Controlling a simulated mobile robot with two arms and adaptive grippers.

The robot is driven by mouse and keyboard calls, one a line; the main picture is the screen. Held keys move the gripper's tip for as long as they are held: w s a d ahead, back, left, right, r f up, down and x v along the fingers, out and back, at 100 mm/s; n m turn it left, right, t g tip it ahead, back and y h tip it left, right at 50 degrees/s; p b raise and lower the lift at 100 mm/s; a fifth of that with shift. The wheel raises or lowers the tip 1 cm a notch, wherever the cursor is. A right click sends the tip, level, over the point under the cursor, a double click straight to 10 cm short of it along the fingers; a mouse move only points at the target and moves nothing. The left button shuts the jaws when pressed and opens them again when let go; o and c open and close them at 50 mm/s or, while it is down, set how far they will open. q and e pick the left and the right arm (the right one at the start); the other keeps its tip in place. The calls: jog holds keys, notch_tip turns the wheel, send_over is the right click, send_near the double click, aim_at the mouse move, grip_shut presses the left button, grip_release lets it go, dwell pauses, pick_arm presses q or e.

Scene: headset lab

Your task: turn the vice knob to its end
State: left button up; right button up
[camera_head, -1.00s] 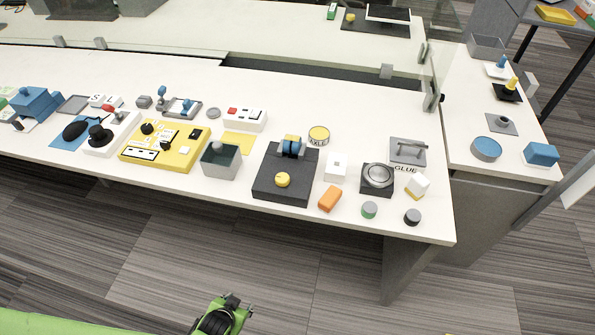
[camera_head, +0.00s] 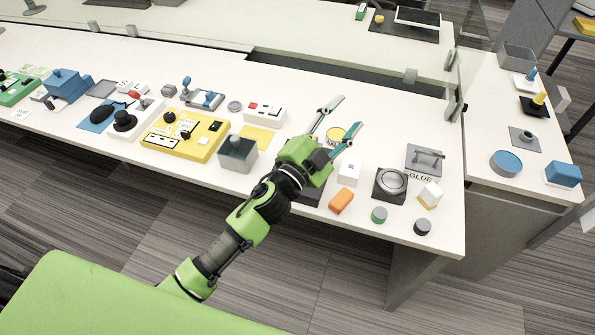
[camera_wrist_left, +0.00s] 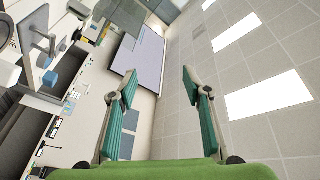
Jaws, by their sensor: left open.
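The vice is almost wholly hidden behind my left arm in the head view; only part of its black base (camera_head: 312,195) shows. Its yellow knob and blue jaws cannot be seen now. My left gripper (camera_head: 350,111) is above the vice in the picture, open and empty, with its fingers pointing up and to the right. In the left wrist view the two teal fingers (camera_wrist_left: 159,73) are wide apart with nothing between them. That view looks toward the ceiling and holds no vice. My right gripper is in neither view.
A grey open box (camera_head: 238,153) and a yellow panel (camera_head: 184,134) stand left of the vice. An orange block (camera_head: 341,201), a white switch box (camera_head: 349,173) and a black unit with a round button (camera_head: 391,183) are to its right. A clear screen stands behind.

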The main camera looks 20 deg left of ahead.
pick_arm(q)
jog(key=s+d+r+m+g+h, duration=0.25)
jog(key=d+m+g+h, duration=0.2)
jog(key=d+m, duration=0.25)
jog(key=s+d+r+m+g+h, duration=0.1)
jog(key=d+r+m+g+h, duration=0.2)
jog(key=d+m+g+h, duration=0.25)
jog(key=s+d+f+m+g+y, duration=0.1)
jog(key=s+d+f+m+g, duration=0.25)
jog(key=m, duration=0.45)
jog(key=w+a+f+m+g+y, duration=0.1)
jog(key=a+f+m+g+y, duration=0.25)
jog(key=a+f+y, duration=0.45)
jog(key=w+a+f+n+g+y, duration=0.15)
jog(key=a+y, duration=0.25)
jog(key=a, duration=0.5)
jog(key=w+a+y, duration=0.2)
jog(key=a+y, duration=0.3)
jog(key=a, duration=0.5)
jog(key=f+p, duration=0.1)
jog(key=f, duration=0.3)
jog(key=f+p, duration=0.1)
jog(key=f, duration=0.3)
jog(key=f+p, duration=0.1)
jog(key=f, duration=0.3)
jog(key=shift+w+d+f, duration=0.15)
jog(key=shift+d+f, duration=0.15)
jog(key=shift+f, duration=0.1)
